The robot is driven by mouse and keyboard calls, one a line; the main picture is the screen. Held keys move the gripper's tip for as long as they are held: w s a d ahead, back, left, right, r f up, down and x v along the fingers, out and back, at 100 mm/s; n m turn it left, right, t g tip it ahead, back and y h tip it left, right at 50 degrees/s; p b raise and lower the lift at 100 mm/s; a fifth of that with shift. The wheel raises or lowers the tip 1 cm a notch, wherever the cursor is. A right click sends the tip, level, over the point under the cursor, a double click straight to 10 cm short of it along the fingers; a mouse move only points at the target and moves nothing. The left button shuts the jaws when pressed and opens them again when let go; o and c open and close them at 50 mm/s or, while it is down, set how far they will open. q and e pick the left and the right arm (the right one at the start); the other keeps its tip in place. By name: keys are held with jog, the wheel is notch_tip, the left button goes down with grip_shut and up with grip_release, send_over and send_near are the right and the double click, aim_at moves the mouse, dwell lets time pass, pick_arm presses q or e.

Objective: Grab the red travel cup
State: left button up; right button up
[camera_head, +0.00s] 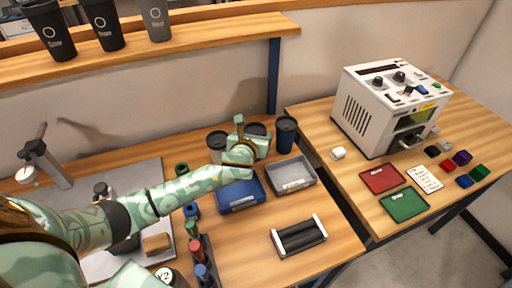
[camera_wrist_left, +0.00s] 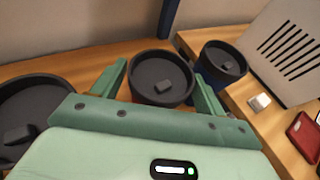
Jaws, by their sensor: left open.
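Three dark-lidded travel cups stand in a row at the back of the left bench. The middle cup (camera_wrist_left: 162,76) has a dark lid; a sliver of reddish body shows below it in the left wrist view. In the head view its lid (camera_head: 257,129) shows behind my left gripper (camera_head: 252,136), which hides most of its body. My left gripper (camera_wrist_left: 160,92) is open, with one finger on each side of this cup. I cannot tell whether the fingers touch it. My right gripper is not in view.
A blue cup (camera_head: 286,134) stands close on the right and another dark-lidded cup (camera_head: 217,142) on the left. A blue tray (camera_head: 240,196) and a grey tray (camera_head: 291,175) lie in front. A shelf (camera_head: 150,42) with black cups runs above. A white machine (camera_head: 389,103) stands right.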

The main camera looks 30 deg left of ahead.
pick_arm(q)
jog(key=shift+w+a+f, duration=0.1)
jog(key=shift+w, duration=0.3)
jog(key=shift+s, duration=0.1)
jog(key=c, duration=0.5)
jog(key=shift+o, duration=0.3)
